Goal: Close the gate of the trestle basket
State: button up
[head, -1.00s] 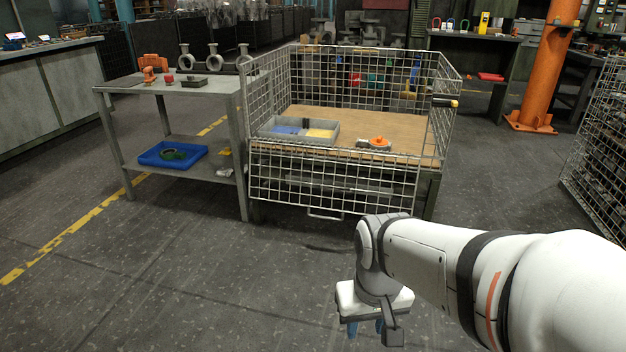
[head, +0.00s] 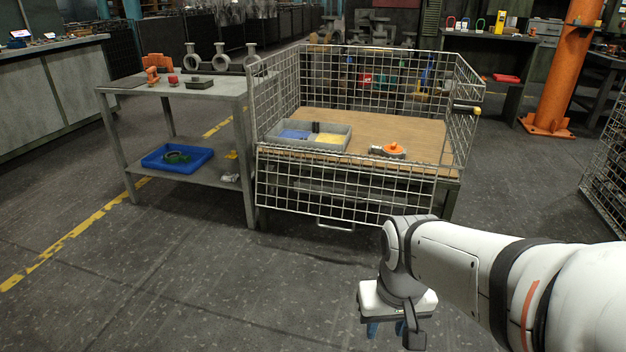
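The trestle basket (head: 463,75) is a wire-mesh cage around a wooden deck on a dark stand. Its mesh gate (head: 345,188) hangs down from the front edge of the deck, so the front is open. A dark lever with a yellow tip (head: 467,109) sticks out at the right front post. My gripper (head: 386,329) points down in front of the basket, to the lower right of the handle and apart from it. Its two blue fingertips are spread with nothing visible between them.
On the deck are a grey divided tray (head: 340,146) and an orange-topped casting (head: 394,150). A grey side table (head: 220,92) with a blue tray (head: 150,162) on its shelf adjoins on the left. An orange column (head: 556,75) stands right. Front-left floor is clear.

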aim_at(318, 216)
jog(key=i, duration=1.25)
jog(key=z, duration=0.05)
